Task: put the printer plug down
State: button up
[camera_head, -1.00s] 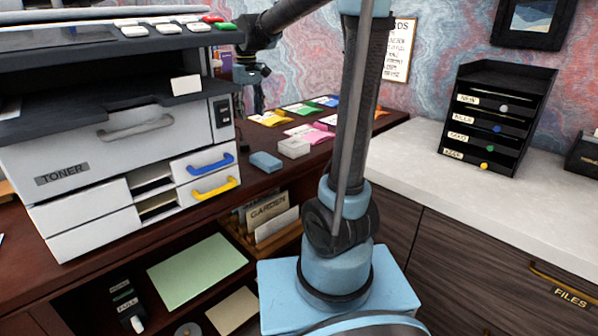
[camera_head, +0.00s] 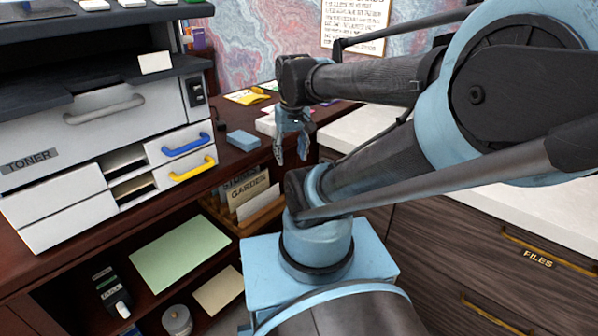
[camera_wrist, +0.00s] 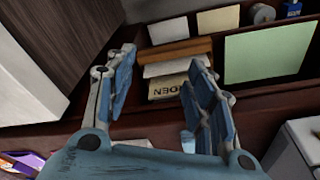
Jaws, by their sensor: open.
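My gripper (camera_head: 292,160) hangs over the front edge of the dark desk (camera_head: 230,172), fingers pointing down. Its two blue-grey fingers stand apart in the wrist view (camera_wrist: 161,72), with nothing held between them. I cannot make out a printer plug in either view. The white printer (camera_head: 85,118) labelled TONER stands on the desk left of my gripper, apart from it. Its corner shows at the lower right of the wrist view (camera_wrist: 297,148). A small blue block (camera_head: 243,140) lies on the desk between printer and gripper.
Below are a holder of cards marked GARDEN (camera_head: 252,197), a green sheet (camera_head: 182,248) and a black labelled block with a white part (camera_head: 112,290) on the shelf. A white counter (camera_head: 365,130) over dark FILES drawers (camera_head: 490,255) lies right, partly behind my arm.

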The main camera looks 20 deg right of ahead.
jog(key=s+d+f+m, duration=0.1)
jog(key=s+f, duration=0.3)
jog(key=f, duration=0.1)
jog(key=shift+d, duration=0.4)
dwell(0.8)
